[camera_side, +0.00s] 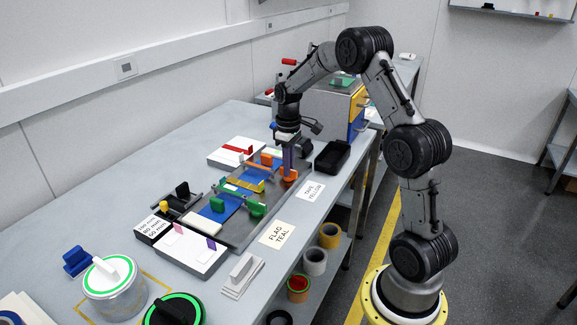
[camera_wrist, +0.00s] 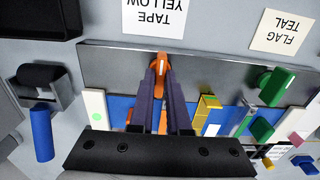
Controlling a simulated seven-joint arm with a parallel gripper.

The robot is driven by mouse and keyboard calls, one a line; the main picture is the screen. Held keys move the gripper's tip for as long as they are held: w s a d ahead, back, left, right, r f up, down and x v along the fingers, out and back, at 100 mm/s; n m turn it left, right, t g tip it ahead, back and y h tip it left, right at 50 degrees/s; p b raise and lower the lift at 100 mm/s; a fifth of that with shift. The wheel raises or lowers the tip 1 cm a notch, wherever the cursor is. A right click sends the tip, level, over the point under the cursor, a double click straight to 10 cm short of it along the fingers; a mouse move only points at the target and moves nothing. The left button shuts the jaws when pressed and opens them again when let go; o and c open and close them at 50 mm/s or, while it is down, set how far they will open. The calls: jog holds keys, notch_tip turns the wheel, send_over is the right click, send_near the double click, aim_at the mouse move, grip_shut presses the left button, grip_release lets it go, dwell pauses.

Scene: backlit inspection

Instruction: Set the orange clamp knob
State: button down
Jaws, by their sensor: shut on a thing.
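The orange clamp knob (camera_side: 289,174) stands on the right end of the grey fixture plate (camera_side: 236,229), near its front edge. My gripper (camera_side: 291,163) points down over it, with its fingertips at the knob. In the wrist view the orange knob (camera_wrist: 160,62) shows between and just past the dark purple fingers of my gripper (camera_wrist: 160,76), which are shut on it. The fingers hide part of the knob and what lies under it. Another orange part (camera_side: 260,160) sits behind on the fixture.
Green clamp knobs (camera_side: 257,209), a yellow block (camera_side: 243,185) and blue strips (camera_side: 219,208) lie on the fixture to the left. A black tray (camera_side: 332,157) stands to the right. Cards reading TAPE YELLOW (camera_side: 311,190) and FLAG TEAL (camera_side: 278,235) lie along the bench front.

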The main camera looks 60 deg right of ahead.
jog(key=c, duration=0.9)
grip_release()
notch_tip(320, 180, up, 14)
jog(key=shift+a, duration=0.1)
